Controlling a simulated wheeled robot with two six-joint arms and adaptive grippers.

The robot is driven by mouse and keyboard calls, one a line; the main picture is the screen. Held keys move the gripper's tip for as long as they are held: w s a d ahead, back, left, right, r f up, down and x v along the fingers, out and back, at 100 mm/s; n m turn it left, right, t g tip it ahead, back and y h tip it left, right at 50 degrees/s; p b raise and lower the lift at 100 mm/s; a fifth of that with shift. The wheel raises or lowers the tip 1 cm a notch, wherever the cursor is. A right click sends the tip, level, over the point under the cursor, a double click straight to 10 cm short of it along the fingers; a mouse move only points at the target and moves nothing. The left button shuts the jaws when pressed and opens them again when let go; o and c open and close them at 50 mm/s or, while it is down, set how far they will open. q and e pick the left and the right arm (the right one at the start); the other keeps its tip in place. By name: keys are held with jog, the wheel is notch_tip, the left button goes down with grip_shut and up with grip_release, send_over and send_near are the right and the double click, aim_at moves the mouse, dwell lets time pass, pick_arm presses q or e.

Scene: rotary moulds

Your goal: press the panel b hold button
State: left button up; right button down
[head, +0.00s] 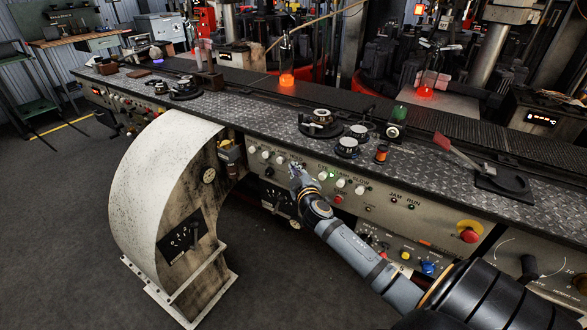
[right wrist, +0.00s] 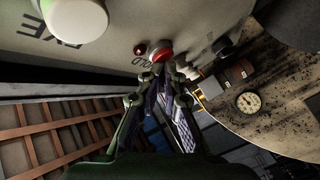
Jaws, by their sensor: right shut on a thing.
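The red button (right wrist: 160,50) shows in the right wrist view on a grey panel face (right wrist: 115,50), with a partly covered dark label beside it that seems to read HOLD. My right gripper (right wrist: 162,72) is shut, with its fingertips at the near edge of this button; I cannot tell how far the button is pressed in. In the head view my right gripper (head: 295,169) is at the front panel (head: 375,204) below the metal bench top and hides the button. My left gripper is not in view.
Several white knobs (head: 341,182) and a red button (head: 338,198) lie close right of my gripper. A red emergency knob (head: 468,235) is further right. A curved white housing (head: 165,190) juts out at left. Open floor (head: 60,230) lies beyond it.

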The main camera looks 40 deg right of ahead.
jog(key=shift+s+d+f, duration=0.1)
jog(key=shift+s+f, duration=0.05)
jog(key=shift+f, duration=0.4)
jog(key=shift+s+a+f, duration=0.1)
jog(key=shift+s+a, duration=0.2)
jog(key=shift+a, duration=0.55)
jog(key=shift+s+a+r, duration=0.1)
jog(key=shift+s+a, duration=0.25)
jog(key=shift+a, duration=0.55)
jog(key=shift+s+a+f, duration=0.1)
jog(key=shift+s+a, duration=0.2)
jog(key=shift+a, duration=0.55)
